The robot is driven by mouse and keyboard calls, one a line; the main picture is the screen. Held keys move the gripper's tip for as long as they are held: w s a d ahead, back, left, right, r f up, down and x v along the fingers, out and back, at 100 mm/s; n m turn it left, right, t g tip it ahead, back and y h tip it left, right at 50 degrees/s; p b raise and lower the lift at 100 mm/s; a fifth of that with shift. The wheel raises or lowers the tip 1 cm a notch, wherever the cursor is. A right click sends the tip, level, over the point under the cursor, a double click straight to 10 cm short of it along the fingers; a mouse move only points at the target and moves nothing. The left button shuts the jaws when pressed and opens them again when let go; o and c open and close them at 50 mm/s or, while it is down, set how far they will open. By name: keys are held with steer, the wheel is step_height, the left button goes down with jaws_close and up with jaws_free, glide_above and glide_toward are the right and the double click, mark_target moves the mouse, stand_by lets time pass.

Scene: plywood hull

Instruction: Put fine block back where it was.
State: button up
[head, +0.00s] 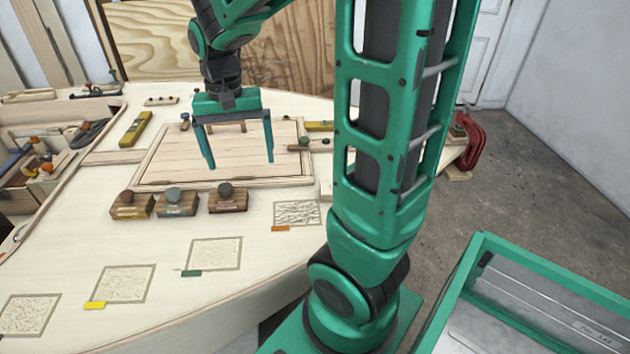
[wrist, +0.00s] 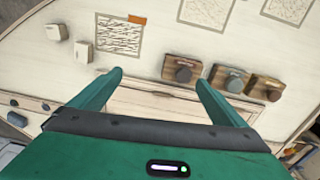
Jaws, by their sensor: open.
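My gripper (head: 240,162) is open and empty above the framed wooden panel (head: 165,180). In the wrist view its fingers (wrist: 159,78) are spread with nothing between them. Three wooden blocks with round knobs stand in a row in front of the panel: a left block (head: 131,209), a middle block (head: 177,206) with a greyer knob, and a right reddish-brown block (head: 228,203). They also show in the wrist view as the reddish-brown block (wrist: 181,72), the middle block (wrist: 230,82) and the end block (wrist: 266,90). Their labels are too small to read, so I cannot tell which is fine.
A yellow level (head: 135,129) and a tool tray (head: 122,112) are at left. Two pale cubes (wrist: 55,33) (wrist: 83,52) show in the wrist view.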

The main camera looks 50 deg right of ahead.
steer(key=s+d+n, duration=0.1)
steer(key=s+d, duration=0.1)
steer(key=s, duration=0.8)
steer(key=s+d, duration=0.2)
steer(key=s, duration=0.8)
steer(key=shift+d+f+n+y, duration=0.2)
steer(key=shift+n+y, duration=0.1)
steer(key=shift+n, duration=0.1)
